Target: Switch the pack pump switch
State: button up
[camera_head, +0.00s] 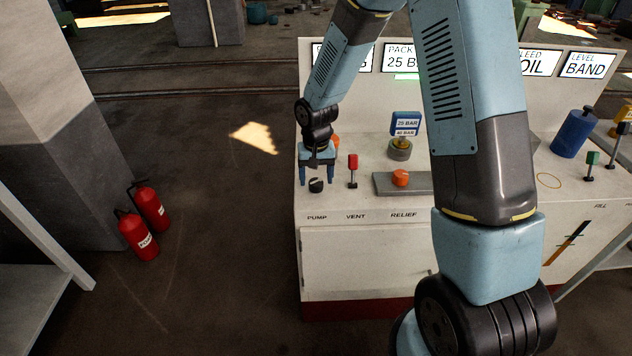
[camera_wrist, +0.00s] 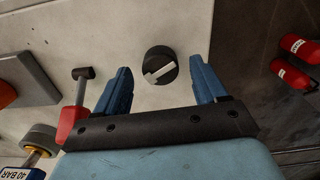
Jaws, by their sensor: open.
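The pump switch is a round black knob (camera_head: 316,185) with a pale pointer bar, on the console top above the label PUMP (camera_head: 317,217). In the wrist view the knob (camera_wrist: 160,66) lies between and just beyond the tips of my two blue fingers, with a gap on each side. My gripper (camera_head: 317,181) is open and points down over the knob. It also shows in the wrist view (camera_wrist: 162,77), with nothing held. I cannot tell the exact height of the fingertips above the panel.
A red-topped vent lever (camera_head: 353,165) stands close right of my gripper. Further right are an orange knob (camera_head: 400,178) on a grey block and a blue 25/40 BAR sign (camera_head: 405,124). A blue cylinder (camera_head: 572,134) stands at the console's right. Red extinguishers (camera_head: 139,235) stand on the floor, left.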

jog(key=shift+f, duration=1.15)
jog(key=c, duration=1.1)
